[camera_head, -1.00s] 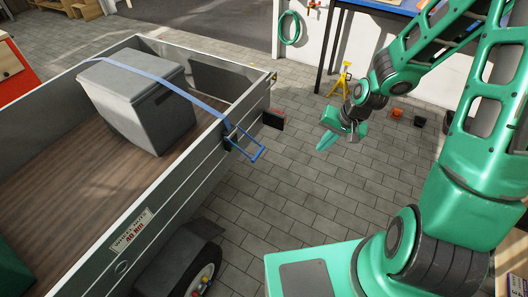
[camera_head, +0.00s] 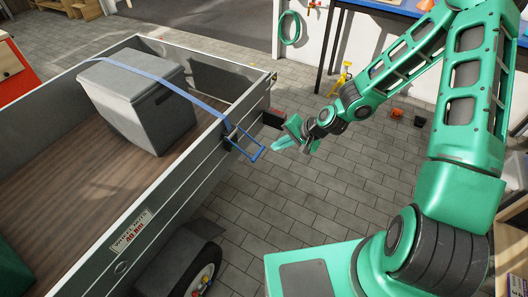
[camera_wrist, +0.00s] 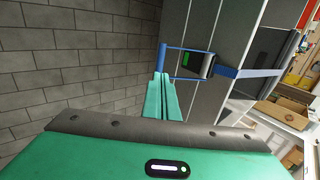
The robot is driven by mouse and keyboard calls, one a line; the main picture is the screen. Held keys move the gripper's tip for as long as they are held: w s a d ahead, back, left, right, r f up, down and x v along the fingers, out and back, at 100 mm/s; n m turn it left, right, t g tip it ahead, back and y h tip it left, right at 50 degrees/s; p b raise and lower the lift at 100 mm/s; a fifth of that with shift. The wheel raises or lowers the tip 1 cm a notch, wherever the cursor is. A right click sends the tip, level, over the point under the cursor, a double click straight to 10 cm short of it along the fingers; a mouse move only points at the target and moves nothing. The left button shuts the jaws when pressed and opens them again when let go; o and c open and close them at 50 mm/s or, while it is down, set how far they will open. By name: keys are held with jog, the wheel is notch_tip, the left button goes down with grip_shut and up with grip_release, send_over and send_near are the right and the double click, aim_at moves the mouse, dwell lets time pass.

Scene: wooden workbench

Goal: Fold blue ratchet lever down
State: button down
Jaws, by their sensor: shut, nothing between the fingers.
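The blue ratchet lever (camera_head: 254,148) sticks outward from the ratchet on the trailer's side wall, at the end of a blue strap (camera_head: 168,83). In the wrist view the lever (camera_wrist: 186,46) is a blue frame joined to a dark ratchet body with a green patch (camera_wrist: 193,62). My gripper (camera_head: 276,146) is just right of the lever's outer end in the head view, fingers pointing at it. In the wrist view its shut green fingertips (camera_wrist: 160,78) are close to the lever's outer bar. I cannot tell whether they touch it. The fingers hold nothing.
The grey trailer (camera_head: 160,200) has a grey lidded box (camera_head: 140,100) strapped on its wooden bed. A wheel (camera_head: 196,280) sits below its side. A yellow stand (camera_head: 341,78) and small pots (camera_head: 397,113) are on the paved floor behind.

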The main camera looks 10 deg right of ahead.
aim_at(259, 154)
jog(key=x, duration=0.9)
jog(key=shift+a+f, duration=0.1)
jog(key=shift+f, duration=0.1)
jog(key=shift+a, duration=0.1)
